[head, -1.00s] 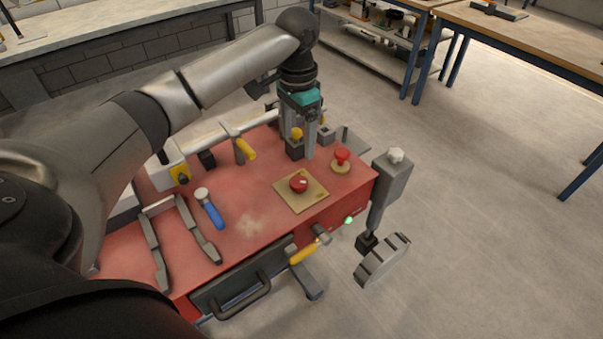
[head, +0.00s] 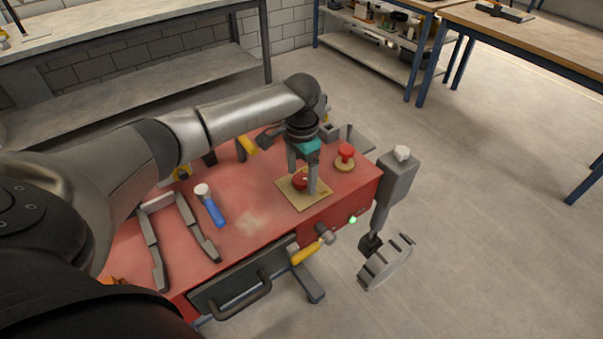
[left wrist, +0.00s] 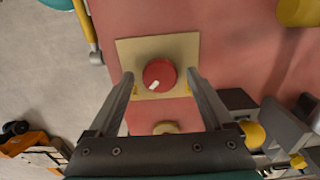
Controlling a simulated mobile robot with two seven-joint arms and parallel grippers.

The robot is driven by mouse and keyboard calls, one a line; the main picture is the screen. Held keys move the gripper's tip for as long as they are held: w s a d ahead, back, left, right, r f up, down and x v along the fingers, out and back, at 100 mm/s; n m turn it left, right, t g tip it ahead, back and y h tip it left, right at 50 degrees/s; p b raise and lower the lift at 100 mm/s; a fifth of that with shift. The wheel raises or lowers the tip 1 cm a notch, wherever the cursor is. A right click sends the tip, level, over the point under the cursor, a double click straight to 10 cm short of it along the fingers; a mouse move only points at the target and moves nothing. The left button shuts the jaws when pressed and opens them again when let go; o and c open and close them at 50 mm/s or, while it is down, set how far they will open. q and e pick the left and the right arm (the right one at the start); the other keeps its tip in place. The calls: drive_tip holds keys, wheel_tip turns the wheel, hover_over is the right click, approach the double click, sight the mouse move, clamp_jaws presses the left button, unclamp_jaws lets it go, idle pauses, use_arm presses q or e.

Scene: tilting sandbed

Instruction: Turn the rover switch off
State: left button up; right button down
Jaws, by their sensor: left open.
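The rover switch is a red round knob (head: 299,183) with a white mark, on a square tan plate (head: 289,199) on the red rover top (head: 250,215). In the left wrist view the knob (left wrist: 160,75) sits between the fingertips, its white mark pointing down-left. My left gripper (head: 302,181) is open and points down at the knob, one finger on each side. In the left wrist view the gripper (left wrist: 160,76) shows gaps on both sides of the knob. Its fingers partly hide the knob in the head view. My right gripper is not in view.
A red mushroom button (head: 346,151) stands close behind right of the plate. A blue-handled tool (head: 211,206) and a grey bracket (head: 153,240) lie to the left. A grey post (head: 396,180) rises at the right edge. A yellow-handled lever (head: 306,253) sticks out in front.

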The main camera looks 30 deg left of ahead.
use_arm(q)
clamp_jaws()
drive_tip(key=shift+r+n+p, duration=0.2)
drive_tip(key=shift+n+p, duration=0.2)
drive_tip(key=shift+p, duration=0.45)
drive_tip(key=n+p, duration=0.8)
drive_tip(key=p, duration=0.3)
drive_tip(key=n+p, duration=0.3)
drive_tip(key=n, duration=0.1)
drive_tip(key=shift+d, duration=0.1)
drive_tip(key=n+p, duration=0.1)
drive_tip(key=n, duration=0.1)
drive_tip(key=shift+f+n, duration=0.1)
drive_tip(key=shift+n, duration=0.3)
drive_tip(key=shift+n+p, duration=0.35)
drive_tip(key=shift+n, duration=0.95)
unclamp_jaws()
